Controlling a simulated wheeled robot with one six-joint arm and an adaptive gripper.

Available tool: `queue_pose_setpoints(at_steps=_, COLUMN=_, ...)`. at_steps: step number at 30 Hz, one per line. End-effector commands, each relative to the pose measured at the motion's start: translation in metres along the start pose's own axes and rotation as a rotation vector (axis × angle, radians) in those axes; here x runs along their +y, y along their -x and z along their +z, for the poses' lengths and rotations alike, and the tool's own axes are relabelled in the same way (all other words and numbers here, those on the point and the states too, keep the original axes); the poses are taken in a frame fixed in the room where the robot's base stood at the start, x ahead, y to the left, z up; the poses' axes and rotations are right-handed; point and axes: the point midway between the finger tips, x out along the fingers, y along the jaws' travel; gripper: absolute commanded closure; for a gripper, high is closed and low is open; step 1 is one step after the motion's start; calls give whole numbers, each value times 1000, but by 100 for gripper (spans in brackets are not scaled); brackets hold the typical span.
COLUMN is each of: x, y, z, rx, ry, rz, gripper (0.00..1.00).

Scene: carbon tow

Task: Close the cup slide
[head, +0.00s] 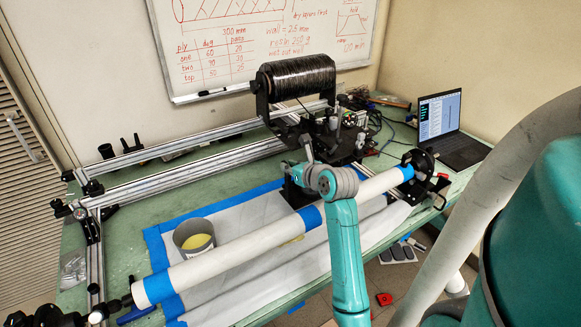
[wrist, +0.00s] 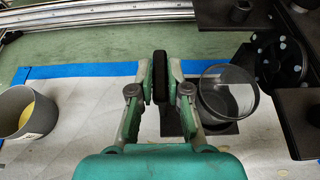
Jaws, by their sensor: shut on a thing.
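In the wrist view my gripper (wrist: 161,82) is closed on an upright black tab (wrist: 161,75), one finger on each side of it. I take this tab to be the handle of the cup slide; how it joins the rest is hidden behind my fingers. A round see-through grey cup (wrist: 229,97) stands just right of my fingers, over a dark plate (wrist: 178,122). In the head view my wrist covers this spot, and the gripper's fingertips cannot be made out.
A grey pot of yellow resin (head: 194,236) stands left on the covered table; it also shows in the wrist view (wrist: 27,112). The long white tube (head: 240,245) crosses in front. The winding carriage with its black spool (head: 297,80) is behind. A laptop (head: 448,125) sits right.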

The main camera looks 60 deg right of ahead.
Motion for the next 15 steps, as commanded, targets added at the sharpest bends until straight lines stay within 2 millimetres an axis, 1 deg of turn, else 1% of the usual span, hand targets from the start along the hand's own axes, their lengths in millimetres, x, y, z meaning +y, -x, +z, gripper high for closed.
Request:
queue_pose_setpoints(at_steps=5, x=0, y=0, z=0, rx=1, ry=0, rz=0, gripper=100)
queue_pose_setpoints(at_steps=6, x=0, y=0, z=0, rx=1, ry=0, rz=0, gripper=79)
queue_pose_setpoints(at_steps=8, x=0, y=0, z=0, rx=1, ry=0, rz=0, gripper=64)
queue_pose_setpoints(at_steps=9, x=0, y=0, z=0, rx=1, ry=0, rz=0, gripper=58)
queue_pose_setpoints(at_steps=15, x=0, y=0, z=0, rx=1, ry=0, rz=0, gripper=58)
